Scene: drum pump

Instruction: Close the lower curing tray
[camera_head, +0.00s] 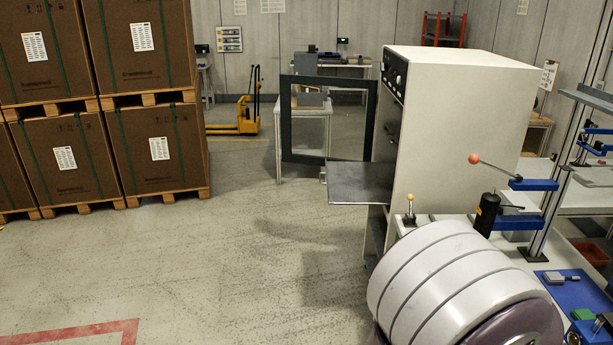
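A tall white cabinet (455,125) stands right of centre, with a control panel at its upper front. Its dark-framed door (328,158) with a window hangs open to the left. A flat dark grey tray (362,184) sticks out level from the cabinet front, well pulled out, with a small handle (323,175) at its left edge. The tray looks empty. The cabinet's inside is mostly hidden by the viewing angle, so I cannot see another tray. Neither of my grippers is in view.
A bench with a ball-ended lever press (487,212) and a blue mat (578,292) stands at right. Boxes (155,148) on pallets stack at left. A yellow pallet truck (246,118) stands behind. The floor left of the cabinet is clear.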

